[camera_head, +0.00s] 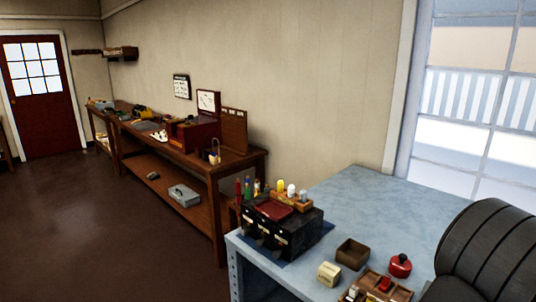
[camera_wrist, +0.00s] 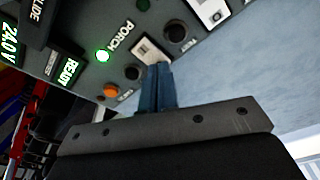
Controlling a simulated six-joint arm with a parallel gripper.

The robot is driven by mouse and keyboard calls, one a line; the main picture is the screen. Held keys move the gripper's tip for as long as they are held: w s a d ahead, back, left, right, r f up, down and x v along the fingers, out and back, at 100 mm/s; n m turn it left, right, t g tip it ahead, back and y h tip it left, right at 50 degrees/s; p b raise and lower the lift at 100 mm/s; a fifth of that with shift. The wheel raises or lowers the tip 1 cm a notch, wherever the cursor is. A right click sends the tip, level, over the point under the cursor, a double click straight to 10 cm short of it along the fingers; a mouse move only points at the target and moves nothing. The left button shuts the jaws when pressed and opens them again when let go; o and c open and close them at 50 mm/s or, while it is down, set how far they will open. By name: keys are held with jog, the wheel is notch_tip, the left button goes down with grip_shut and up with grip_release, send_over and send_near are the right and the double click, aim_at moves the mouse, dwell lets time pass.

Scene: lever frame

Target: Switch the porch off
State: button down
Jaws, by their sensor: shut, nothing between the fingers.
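In the wrist view a grey panel (camera_wrist: 88,27) carries a white "PORCH" label (camera_wrist: 117,35). A green lamp (camera_wrist: 102,56) glows beside the label. A pale switch (camera_wrist: 147,48) sits on the label's other side; I cannot tell which way it is set. My gripper (camera_wrist: 158,68) is shut and empty, its blue-grey fingertips right at the switch's near edge. I cannot tell whether they touch it. The fingers hide part of the panel there.
Round black parts (camera_wrist: 175,31), an orange button (camera_wrist: 110,90) and a lit "READY" display (camera_wrist: 68,72) are close by.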

jog(key=shift+f, duration=0.25)
jog(key=shift+r, duration=3.55)
notch_tip(320, 180, down, 7)
jog(key=shift+f, duration=0.1)
